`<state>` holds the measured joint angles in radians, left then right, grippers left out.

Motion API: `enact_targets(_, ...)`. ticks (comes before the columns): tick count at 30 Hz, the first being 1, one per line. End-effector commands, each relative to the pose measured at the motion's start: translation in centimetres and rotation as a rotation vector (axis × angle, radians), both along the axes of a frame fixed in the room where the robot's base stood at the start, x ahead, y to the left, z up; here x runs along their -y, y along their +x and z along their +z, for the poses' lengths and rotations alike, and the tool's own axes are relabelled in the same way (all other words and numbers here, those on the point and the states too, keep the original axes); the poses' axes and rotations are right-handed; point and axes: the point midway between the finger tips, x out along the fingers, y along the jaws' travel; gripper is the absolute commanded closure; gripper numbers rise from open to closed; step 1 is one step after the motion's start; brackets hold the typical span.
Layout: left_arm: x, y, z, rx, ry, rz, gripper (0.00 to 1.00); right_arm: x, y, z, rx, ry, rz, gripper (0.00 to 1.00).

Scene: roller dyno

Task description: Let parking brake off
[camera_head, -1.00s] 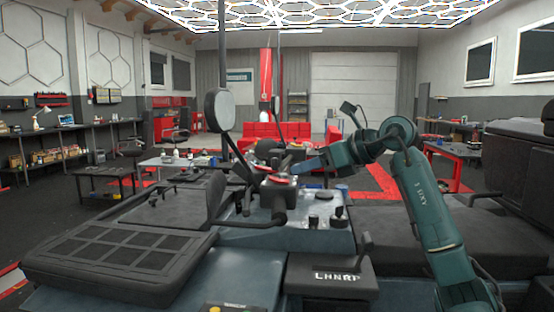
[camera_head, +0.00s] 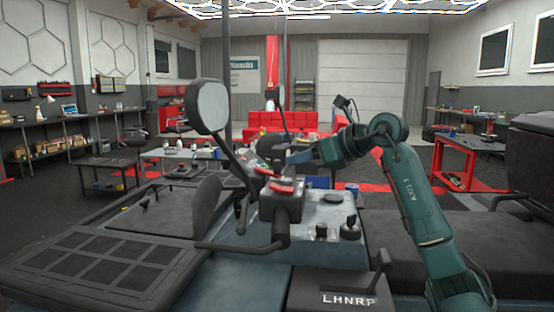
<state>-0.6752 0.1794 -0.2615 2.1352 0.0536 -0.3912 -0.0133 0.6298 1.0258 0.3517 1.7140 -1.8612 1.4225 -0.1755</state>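A dark control box (camera_head: 282,208) with red parts (camera_head: 281,187) on top stands at the middle of the vehicle console; no part is clearly marked as the parking brake. A black gear selector (camera_head: 345,290) lettered LHNRP is in front of it, with its lever (camera_head: 382,262) at the right. My teal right arm comes in from the right. My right gripper (camera_head: 299,157) points left, just behind and above the red parts. It is small and dark, so I cannot tell whether its fingers are open or touch anything. My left gripper is not in view.
A round mirror (camera_head: 211,106) on a stalk stands at the left of the control box. Black knobs (camera_head: 350,229) sit on the console to its right. A dark grated panel (camera_head: 100,262) lies at the left. Tables and red cabinets stand farther back.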

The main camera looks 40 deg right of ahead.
Motion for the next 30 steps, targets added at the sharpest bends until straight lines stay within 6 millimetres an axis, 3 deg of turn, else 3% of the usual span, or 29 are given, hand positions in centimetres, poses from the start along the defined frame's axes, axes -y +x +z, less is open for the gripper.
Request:
enact_targets(6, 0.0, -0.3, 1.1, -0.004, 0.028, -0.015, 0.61, -1.0, 4.2, -1.4, 0.0, 0.007, 0.003, 0.62)
enact_targets(12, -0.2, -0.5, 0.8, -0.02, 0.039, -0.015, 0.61, -1.5, 6.4, -2.6, 0.0, 0.004, 0.002, 0.62)
enact_targets(24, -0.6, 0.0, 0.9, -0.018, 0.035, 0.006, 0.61, -1.6, 7.1, -3.0, 0.0, 0.001, 0.0, 0.62)
enact_targets(30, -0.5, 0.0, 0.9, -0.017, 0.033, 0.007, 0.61, -1.6, 7.1, -3.0, 0.0, 0.001, 0.0, 0.77)
